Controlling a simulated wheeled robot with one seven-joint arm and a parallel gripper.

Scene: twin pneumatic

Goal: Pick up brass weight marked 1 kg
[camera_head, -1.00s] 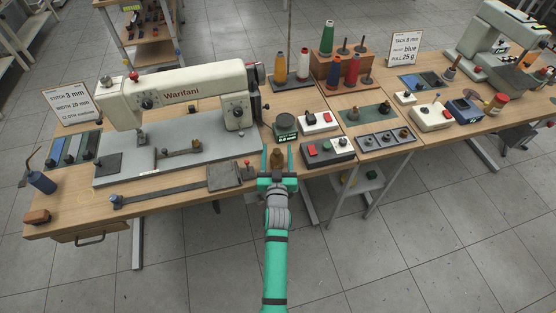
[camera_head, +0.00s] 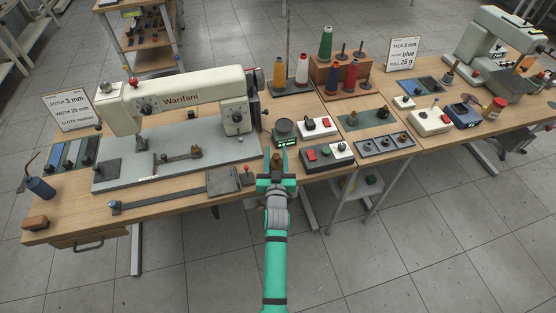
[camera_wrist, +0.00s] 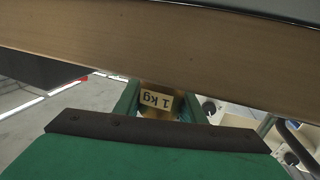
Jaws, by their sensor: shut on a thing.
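The brass weight (camera_head: 276,160) is at the table's front edge, between the fingers of my gripper (camera_head: 277,168). In the wrist view the weight (camera_wrist: 158,112) shows a pale label reading "1 kg", upside down, between the two green fingers of my gripper (camera_wrist: 160,105). The gripper is shut on the weight. The fingers and the gripper body hide part of it, and I cannot tell whether its base touches the table.
The wooden table (camera_head: 160,212) carries a large sewing machine (camera_head: 185,98) at the left. A round dark scale (camera_head: 284,131) stands just behind the weight.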

